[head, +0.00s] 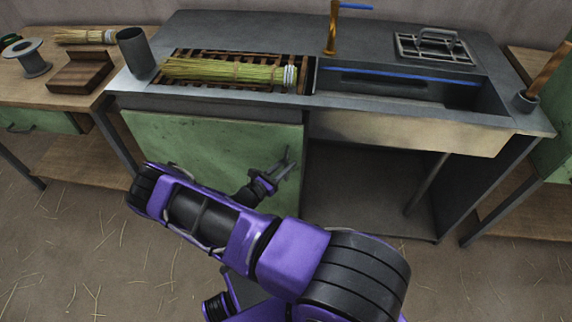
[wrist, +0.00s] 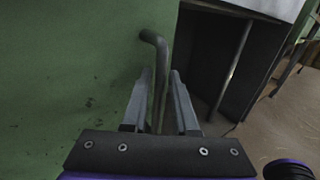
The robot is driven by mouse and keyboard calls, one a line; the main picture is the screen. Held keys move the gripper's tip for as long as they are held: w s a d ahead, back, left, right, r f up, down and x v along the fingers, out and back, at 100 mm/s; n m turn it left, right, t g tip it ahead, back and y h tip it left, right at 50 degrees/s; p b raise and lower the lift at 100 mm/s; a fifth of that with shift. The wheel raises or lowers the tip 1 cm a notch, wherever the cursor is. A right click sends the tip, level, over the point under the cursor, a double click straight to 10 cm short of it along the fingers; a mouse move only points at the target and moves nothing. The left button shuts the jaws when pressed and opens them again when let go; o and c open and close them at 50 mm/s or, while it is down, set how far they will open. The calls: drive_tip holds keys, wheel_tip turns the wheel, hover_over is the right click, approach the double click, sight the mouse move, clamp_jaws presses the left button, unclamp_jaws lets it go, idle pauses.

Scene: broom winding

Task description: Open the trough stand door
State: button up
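The trough stand (head: 225,100) fills the middle of the head view. Its green door (head: 215,140) covers the left part below the top and looks shut or nearly so. In the wrist view the door (wrist: 70,70) fills the left side. Its dark bar handle (wrist: 161,85) stands upright with a bent top, near the door's right edge. My gripper (head: 284,163) is at the door's right side. In the wrist view my gripper (wrist: 160,75) is open, with one finger on each side of the handle and small gaps visible. The handle's lower end is hidden.
The stand's right compartment (head: 365,185) is open and dark, with a slanted metal bar (head: 425,183) inside. A straw bundle (head: 230,73) lies on the slatted rack. A side table (head: 50,95) stands left. Straw-strewn floor (head: 60,240) is free at the lower left.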

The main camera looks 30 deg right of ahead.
clamp_jaws()
idle(1.4)
